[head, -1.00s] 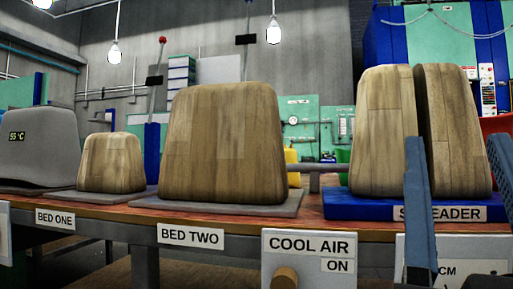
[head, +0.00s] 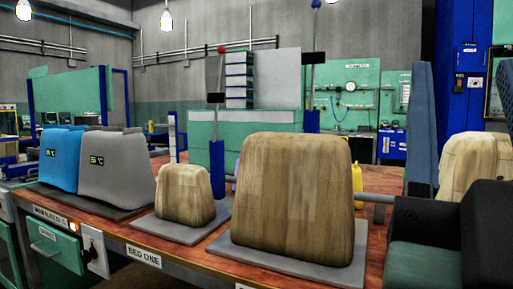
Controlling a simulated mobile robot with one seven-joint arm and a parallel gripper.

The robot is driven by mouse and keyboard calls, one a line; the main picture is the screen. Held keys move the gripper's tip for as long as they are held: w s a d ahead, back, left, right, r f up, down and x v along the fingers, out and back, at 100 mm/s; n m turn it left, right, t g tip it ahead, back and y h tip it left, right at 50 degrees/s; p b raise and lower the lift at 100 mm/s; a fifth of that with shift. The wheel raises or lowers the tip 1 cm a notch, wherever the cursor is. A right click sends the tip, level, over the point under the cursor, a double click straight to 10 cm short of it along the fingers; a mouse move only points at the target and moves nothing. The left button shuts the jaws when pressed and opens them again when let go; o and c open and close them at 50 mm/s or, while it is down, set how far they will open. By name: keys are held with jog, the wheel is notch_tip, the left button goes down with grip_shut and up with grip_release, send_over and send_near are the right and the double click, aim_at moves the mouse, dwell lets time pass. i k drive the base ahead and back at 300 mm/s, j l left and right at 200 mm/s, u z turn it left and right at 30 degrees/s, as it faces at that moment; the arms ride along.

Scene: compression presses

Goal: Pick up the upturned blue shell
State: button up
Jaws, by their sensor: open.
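The blue shell (head: 61,160) stands wide end down, a small dark display on its face, at the far left of the wooden bench in the head view. A similar grey shell (head: 118,168) stands right beside it, with a temperature display that is hard to read. My gripper (head: 463,75) is at the right side of the view, its two blue-grey fingers pointing up and spread apart.
A small wooden form (head: 184,195) stands on a grey plate at bed one. A larger wooden form (head: 293,199) stands on another plate to its right. A further wooden form (head: 467,160) is partly hidden behind my arm.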

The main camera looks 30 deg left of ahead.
aim_at(60, 154)
jog(key=j+u, duration=0.1)
jog(key=u, duration=0.3)
jog(key=j+u, duration=0.1)
jog(key=u, duration=0.25)
jog(key=j+u, duration=0.1)
jog(key=u, duration=0.3)
jog(key=j+u, duration=0.1)
jog(key=u, duration=0.3)
jog(key=i+j, duration=0.1)
jog(key=j, duration=0.25)
jog(key=i+j, duration=0.1)
jog(key=j, duration=0.25)
jog(key=i+j, duration=0.1)
jog(key=j, duration=0.25)
jog(key=u, duration=0.05)
